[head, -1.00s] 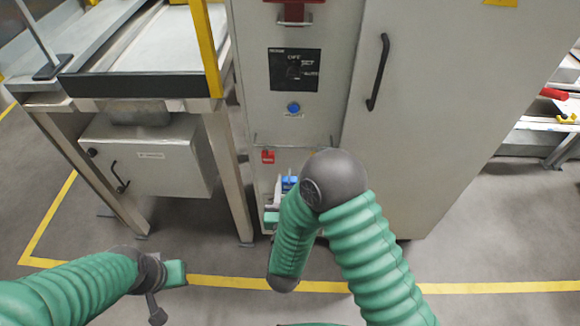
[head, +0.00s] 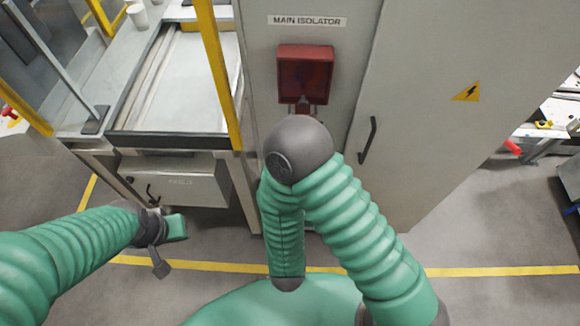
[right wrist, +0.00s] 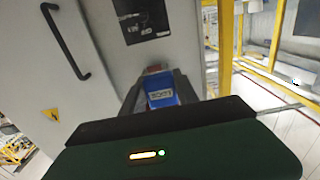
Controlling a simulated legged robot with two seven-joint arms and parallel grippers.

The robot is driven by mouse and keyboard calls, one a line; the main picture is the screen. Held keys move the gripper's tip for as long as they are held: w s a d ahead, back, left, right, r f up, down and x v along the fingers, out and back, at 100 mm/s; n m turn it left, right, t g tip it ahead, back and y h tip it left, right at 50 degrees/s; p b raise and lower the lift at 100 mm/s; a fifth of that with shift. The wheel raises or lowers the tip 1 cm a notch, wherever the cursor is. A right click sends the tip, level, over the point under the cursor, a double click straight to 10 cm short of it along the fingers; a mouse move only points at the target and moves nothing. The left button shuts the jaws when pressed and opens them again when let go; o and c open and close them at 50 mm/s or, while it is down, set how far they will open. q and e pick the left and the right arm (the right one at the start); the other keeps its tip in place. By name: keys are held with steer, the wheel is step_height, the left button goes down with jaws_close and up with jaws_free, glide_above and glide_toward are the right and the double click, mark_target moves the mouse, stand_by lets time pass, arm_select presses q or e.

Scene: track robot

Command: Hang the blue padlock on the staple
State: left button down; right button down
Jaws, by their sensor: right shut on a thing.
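The blue padlock (right wrist: 161,92) shows in the right wrist view, between the two grey fingers of my right gripper (right wrist: 162,88), which is shut on it. Its shackle cannot be made out. In the head view my right arm hides the right gripper and the padlock. The red main isolator (head: 305,72) is on the cabinet front, straight beyond my right arm. A dark red part (head: 303,106) hangs just below it; I cannot tell whether it is the staple. My left gripper (head: 176,228) is low at the left, away from the cabinet, and its fingers cannot be made out.
The grey cabinet door (head: 440,110) has a black handle (head: 368,140) right of the isolator. A bench with a yellow post (head: 218,70) stands close on the left. A black panel (right wrist: 141,18) shows on the cabinet.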

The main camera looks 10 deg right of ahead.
steer(key=shift+w+d+f+b, duration=0.1)
steer(key=shift+w+f+b, duration=0.15)
steer(key=shift+w+b, duration=0.25)
steer(key=f+x, duration=0.1)
steer(key=x, duration=1.3)
steer(key=shift+w+d+f+b, duration=0.2)
steer(key=shift+w+b, duration=0.1)
steer(key=shift+b, duration=0.1)
steer(key=c, duration=0.9)
jaws_free()
steer(key=shift+o, duration=0.2)
steer(key=shift+s, duration=0.1)
